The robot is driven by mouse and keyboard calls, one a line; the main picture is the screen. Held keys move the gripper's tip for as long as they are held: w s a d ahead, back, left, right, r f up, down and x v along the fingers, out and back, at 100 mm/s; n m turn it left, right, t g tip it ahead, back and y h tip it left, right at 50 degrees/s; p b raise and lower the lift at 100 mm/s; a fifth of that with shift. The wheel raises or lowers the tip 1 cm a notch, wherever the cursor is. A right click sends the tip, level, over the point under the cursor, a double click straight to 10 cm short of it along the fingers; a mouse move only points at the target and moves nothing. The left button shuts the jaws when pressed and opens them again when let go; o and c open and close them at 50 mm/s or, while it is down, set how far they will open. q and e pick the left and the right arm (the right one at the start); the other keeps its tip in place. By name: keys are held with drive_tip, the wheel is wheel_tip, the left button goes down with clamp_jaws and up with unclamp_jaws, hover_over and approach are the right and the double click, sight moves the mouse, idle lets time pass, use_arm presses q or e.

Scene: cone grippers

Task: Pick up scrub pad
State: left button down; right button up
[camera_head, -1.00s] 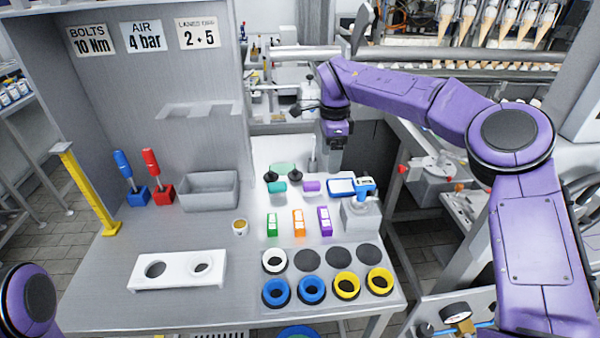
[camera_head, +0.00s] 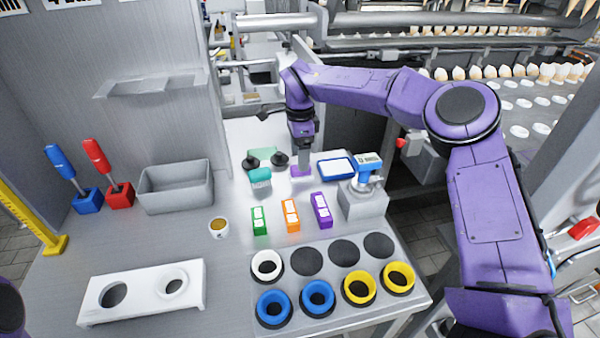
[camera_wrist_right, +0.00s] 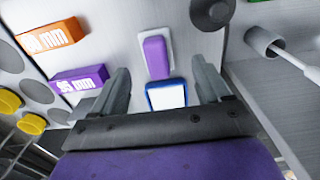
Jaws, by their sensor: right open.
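A purple pad (camera_head: 299,172), which I take to be the scrub pad, lies flat at the back of the bench. It also shows in the right wrist view (camera_wrist_right: 156,56), upper centre, with a pale border around it. My right gripper (camera_head: 304,157) is over it, pointing down, and hides part of it in the head view. In the right wrist view the open gripper (camera_wrist_right: 163,85) has its fingers on either side of the pad's line, with nothing between them touching. My left gripper is out of view.
Green (camera_head: 259,220), orange (camera_head: 291,215) and purple (camera_head: 321,210) labelled blocks stand in front. A blue-topped device (camera_head: 366,185) stands at right.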

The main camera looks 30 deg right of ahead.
drive_tip(key=f, duration=0.3)
drive_tip(key=f+p, duration=0.1)
drive_tip(key=f, duration=0.1)
drive_tip(key=shift+s+a+f, duration=0.15)
drive_tip(key=shift+a+f, duration=0.1)
drive_tip(key=c, duration=1.2)
wheel_tip(320, 180, up, 10)
drive_tip(key=shift+r+b, duration=0.1)
drive_tip(key=shift+b, duration=0.35)
drive_tip(key=shift+c, duration=0.2)
